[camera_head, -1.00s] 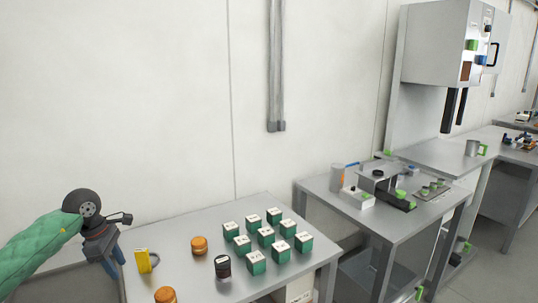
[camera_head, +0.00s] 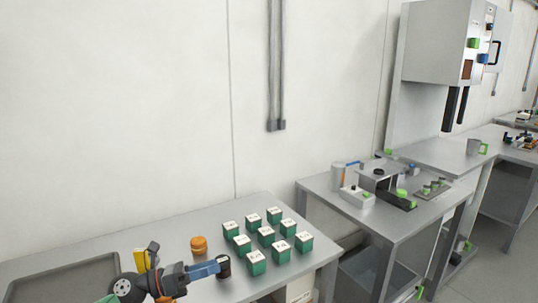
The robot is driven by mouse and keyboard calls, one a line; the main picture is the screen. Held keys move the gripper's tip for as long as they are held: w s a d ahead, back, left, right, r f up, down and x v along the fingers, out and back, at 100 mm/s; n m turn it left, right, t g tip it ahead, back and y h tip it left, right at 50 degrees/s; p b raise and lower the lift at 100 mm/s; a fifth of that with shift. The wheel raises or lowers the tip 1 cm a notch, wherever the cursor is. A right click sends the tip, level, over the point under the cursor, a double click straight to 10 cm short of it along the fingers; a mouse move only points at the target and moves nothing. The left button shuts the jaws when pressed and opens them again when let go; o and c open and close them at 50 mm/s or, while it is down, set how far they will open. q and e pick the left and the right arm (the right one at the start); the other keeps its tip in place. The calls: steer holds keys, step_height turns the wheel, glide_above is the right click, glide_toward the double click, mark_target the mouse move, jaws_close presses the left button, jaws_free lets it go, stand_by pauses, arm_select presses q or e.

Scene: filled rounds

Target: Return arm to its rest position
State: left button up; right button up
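My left gripper (camera_head: 212,268) reaches in from the lower left, low over the near table, with its blue fingers pointing right. The fingertips are at a dark jar (camera_head: 224,262) with a pale top and overlap it in the picture. I cannot tell whether they are around it or only beside it, nor how far they are open. My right gripper is not in view.
The near table (camera_head: 305,272) bears several green boxes with white tops (camera_head: 266,236), an orange jar (camera_head: 199,245), a partly hidden yellow item (camera_head: 140,262) and a grey tray (camera_head: 30,290). A second table (camera_head: 335,205) with equipment stands to the right.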

arm_select(q)
steer(key=s+a+f+n+t+y, duration=0.2)
steer(key=a+f+n+t+y, duration=0.3)
steer(key=n, duration=0.6)
steer(key=s+a+f+n+t+y, duration=0.15)
steer(key=f+n+y, duration=0.25)
steer(key=n+y, duration=0.6)
steer(key=s+a+f+n+t+y, duration=0.2)
steer(key=a+f+n+t+y, duration=0.15)
steer(key=n, duration=0.95)
steer(key=s+d+f+n+g+h, duration=0.15)
steer(key=s+f+n+g, duration=0.25)
steer(key=s+f+g, duration=0.6)
steer(key=s+d+f+n+g, duration=0.3)
steer(key=s+f, duration=0.4)
steer(key=s, duration=0.8)
steer(key=s+d+f+g, duration=0.1)
steer(key=s+f, duration=0.1)
steer(key=f, duration=1.8)
steer(key=s+d+f+n+g, duration=0.1)
steer(key=s+f, duration=0.1)
steer(key=f, duration=1.8)
steer(key=shift+s+d+f, duration=0.25)
steer(key=shift+s+d, duration=0.05)
steer(key=shift+d, duration=0.05)
